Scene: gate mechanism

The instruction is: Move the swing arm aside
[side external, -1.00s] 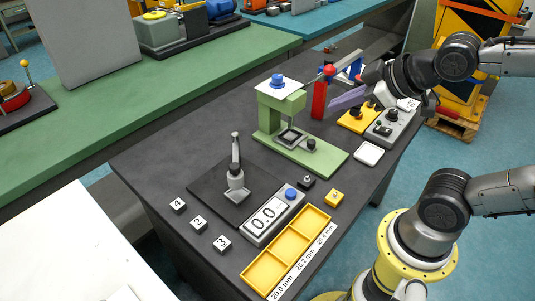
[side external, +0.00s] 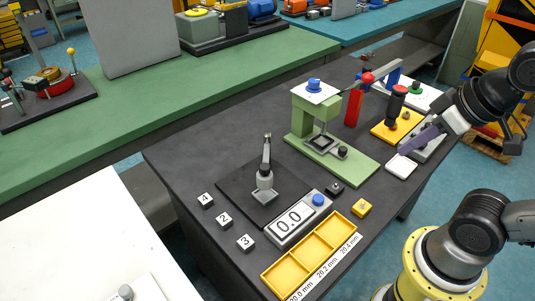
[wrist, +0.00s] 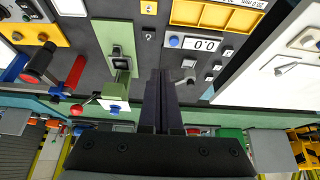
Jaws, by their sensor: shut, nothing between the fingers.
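The gate mechanism stands at the back right of the dark table. It shows a red upright bar (side external: 353,109), a red ball knob (side external: 367,77) and a blue frame (side external: 393,75). A thin grey bar runs past the knob; I cannot tell exactly which piece is the swing arm. The wrist view also shows the red bar (wrist: 75,73), ball knob (wrist: 76,110) and blue frame (wrist: 15,69). My gripper (side external: 404,150) is shut and empty, its purple fingers right of the mechanism, apart from the red bar and above the small white tray. It also shows in the wrist view (wrist: 160,73).
A black upright handle (side external: 396,106) on a yellow base (side external: 384,131) stands between my gripper and the red bar. A green stand (side external: 335,158) with a blue knob is left of it. A gauge (side external: 290,222) and yellow sorting tray (side external: 285,278) lie in front.

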